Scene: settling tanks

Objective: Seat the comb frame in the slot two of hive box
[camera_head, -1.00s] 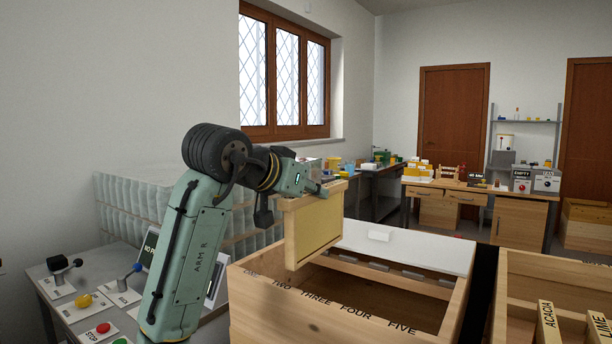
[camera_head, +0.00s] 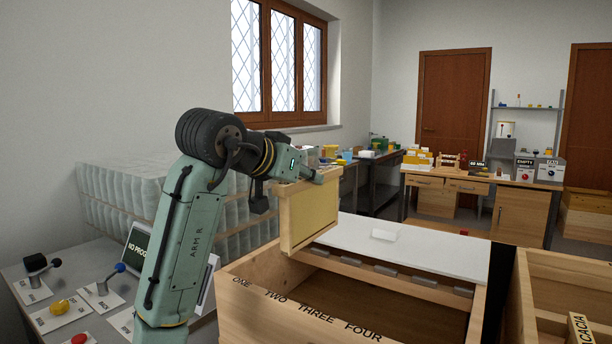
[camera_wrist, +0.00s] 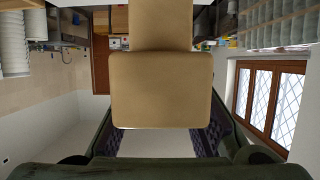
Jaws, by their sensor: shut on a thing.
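The comb frame (camera_head: 311,216) is a pale wooden frame with a yellow panel. It hangs upright from my gripper (camera_head: 312,179) in the head view. The gripper is shut on its top part. The hive box (camera_head: 245,308) is an open wooden box below, its near rim lettered ONE, TWO, THREE and FOUR. The frame's lower edge appears above the box's left part, apart from the near rim; I cannot tell which slot it lines up with. In the wrist view a tan block, apparently part of the comb frame (camera_wrist: 160,90), fills the middle between the fingers.
A white cover (camera_head: 410,245) lies over the hive box's back part. Another wooden box (camera_head: 560,285) with a label reading ACACIA stands close at the right. A control table (camera_head: 55,290) with levers and buttons stands at the left. Wrapped stacks (camera_head: 120,195) line the wall behind my arm.

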